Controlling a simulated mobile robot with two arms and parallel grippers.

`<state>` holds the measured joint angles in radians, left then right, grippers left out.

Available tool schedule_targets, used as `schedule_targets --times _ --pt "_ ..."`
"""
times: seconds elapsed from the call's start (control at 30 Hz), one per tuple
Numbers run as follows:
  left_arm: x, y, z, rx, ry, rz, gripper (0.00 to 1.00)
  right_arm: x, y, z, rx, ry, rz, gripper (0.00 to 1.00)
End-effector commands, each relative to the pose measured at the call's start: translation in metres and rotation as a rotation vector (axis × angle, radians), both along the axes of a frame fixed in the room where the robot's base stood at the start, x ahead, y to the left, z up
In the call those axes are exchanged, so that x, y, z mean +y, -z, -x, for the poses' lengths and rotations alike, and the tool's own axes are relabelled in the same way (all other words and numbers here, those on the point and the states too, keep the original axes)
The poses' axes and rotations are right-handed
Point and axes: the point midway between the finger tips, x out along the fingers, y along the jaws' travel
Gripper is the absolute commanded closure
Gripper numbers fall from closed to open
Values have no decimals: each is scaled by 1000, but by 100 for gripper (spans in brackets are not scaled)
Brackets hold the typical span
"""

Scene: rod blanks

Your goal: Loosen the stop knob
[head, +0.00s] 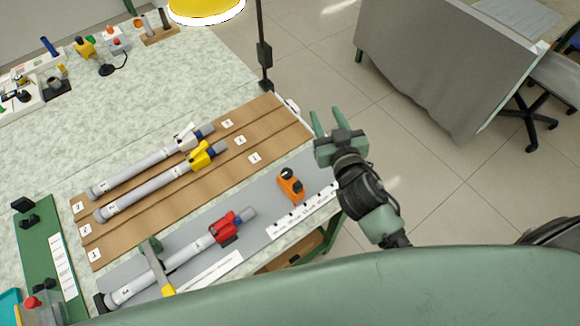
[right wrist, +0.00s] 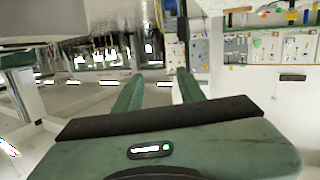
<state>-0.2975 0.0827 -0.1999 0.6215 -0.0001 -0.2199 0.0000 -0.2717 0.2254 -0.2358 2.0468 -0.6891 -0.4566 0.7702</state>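The stop is an orange block (head: 292,188) on the grey strip (head: 318,172) at the right end of the bench, beside a white printed scale (head: 302,212). A dark knob (head: 286,173) sits on its upper end; whether it is tight cannot be told. My right gripper (head: 324,112) is open and empty, beyond the bench's right edge, up and to the right of the stop and apart from it. In the right wrist view its two green fingers (right wrist: 158,85) are spread with nothing between them. The stop does not show there. My left gripper is not in view.
A grey rod with a red collar (head: 224,228) lies on the grey strip under a crossbar (head: 157,266). Two more rods, one with a yellow collar (head: 203,154), lie on a brown grooved rack (head: 275,118). A black post (head: 264,55) stands behind the rack. Open floor lies right.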

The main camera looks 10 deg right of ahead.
Motion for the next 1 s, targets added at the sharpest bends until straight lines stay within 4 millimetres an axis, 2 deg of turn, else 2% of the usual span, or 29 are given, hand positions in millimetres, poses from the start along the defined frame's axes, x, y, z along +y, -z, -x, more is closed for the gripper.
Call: schedule_targets --times 0.03,0.07,0.1,0.17,0.2,0.27,0.3,0.37,0.4,0.47,0.5,0.6,0.7,0.8,0.9,1.0 --pt "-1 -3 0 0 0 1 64 22 -43 -15 -146 -94 -5 60" --pt "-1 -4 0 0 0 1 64 38 -66 -19 -227 -167 -11 60" --pt "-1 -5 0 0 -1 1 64 65 -94 -20 -323 -288 -14 60" --pt "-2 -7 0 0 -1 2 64 108 -123 -13 -416 -495 -7 60" --pt "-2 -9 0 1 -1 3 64 136 -132 -4 -441 -641 7 60" --pt "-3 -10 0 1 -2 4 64 173 -130 13 -416 -860 45 60" --pt "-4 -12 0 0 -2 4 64 191 -120 25 -357 -995 84 60" --pt "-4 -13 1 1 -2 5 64 208 -93 41 -215 -1164 155 60" --pt "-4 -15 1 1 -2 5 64 209 -71 48 -93 -1244 209 60" --pt "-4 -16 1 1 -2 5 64 199 -36 55 114 -1308 293 60" --pt "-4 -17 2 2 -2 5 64 186 -16 57 253 -1316 344 60" --pt "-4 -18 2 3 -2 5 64 144 21 56 561 -1252 450 60" --pt "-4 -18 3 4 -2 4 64 104 44 53 778 -1146 507 60" --pt "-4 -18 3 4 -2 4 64 80 54 53 896 -1070 532 60" --pt "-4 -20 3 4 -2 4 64 73 62 52 940 -1041 538 60" --pt "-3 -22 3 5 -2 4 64 78 75 51 945 -1040 536 60"
